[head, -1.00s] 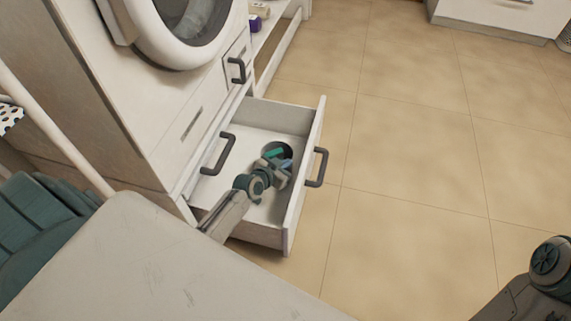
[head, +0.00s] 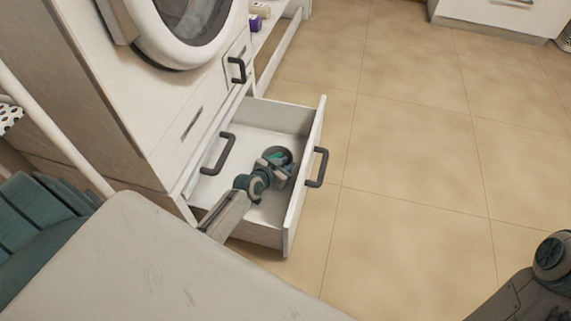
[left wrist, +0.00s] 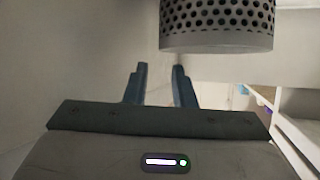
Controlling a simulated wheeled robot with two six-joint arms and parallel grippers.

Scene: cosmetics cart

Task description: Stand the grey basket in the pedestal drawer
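The grey basket (head: 284,152) stands in the pulled-out pedestal drawer (head: 285,118), near its front panel. In the head view its round top shows, partly covered by my left gripper (head: 279,164). In the left wrist view the perforated grey basket (left wrist: 216,22) is at the top, just past and to the right of the fingertips. My left gripper (left wrist: 159,75) has its two fingers apart, with a gap between them and nothing seen held. The basket's contact with the drawer floor is hidden. My right gripper is out of view; only part of that arm shows at the lower right.
A front-loading washer (head: 190,30) sits above the drawer. The drawer's dark handle (head: 317,167) sticks out from its front panel. A pale surface (head: 140,260) fills the lower left. An open shelf with small boxes (head: 256,22) is behind. The tiled floor (head: 420,190) at right is clear.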

